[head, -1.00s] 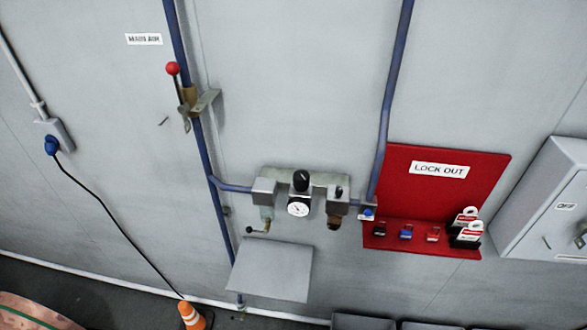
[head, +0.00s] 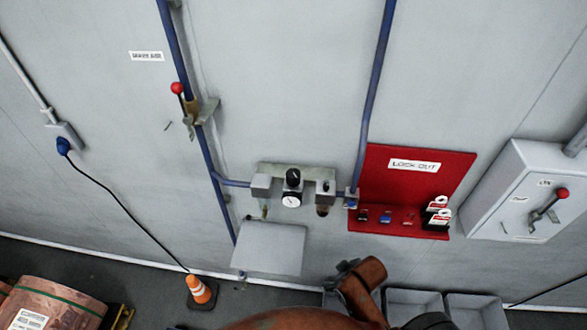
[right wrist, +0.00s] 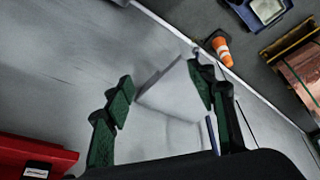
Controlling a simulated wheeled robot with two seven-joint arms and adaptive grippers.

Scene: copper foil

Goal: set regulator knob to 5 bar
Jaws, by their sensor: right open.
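The black regulator knob (head: 293,177) sits on top of the regulator on the wall, right of the left blue pipe in the head view. The round white gauge (head: 291,200) is just below it; its needle is too small to read. My right gripper shows in the right wrist view (right wrist: 160,93), its green-padded fingers spread and nothing held. The grey shelf plate shows beyond and between the fingers. In the head view my right arm enters at the bottom, below and right of the regulator, well apart from the knob. My left gripper is not in view.
The grey shelf plate (head: 270,248) juts out below the regulator. A red lockout board (head: 415,190) is on the right, then a grey switch box (head: 500,195). A red-handled valve (head: 177,89) is upper left. An orange cone (head: 199,289) and grey bins (head: 475,310) stand below.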

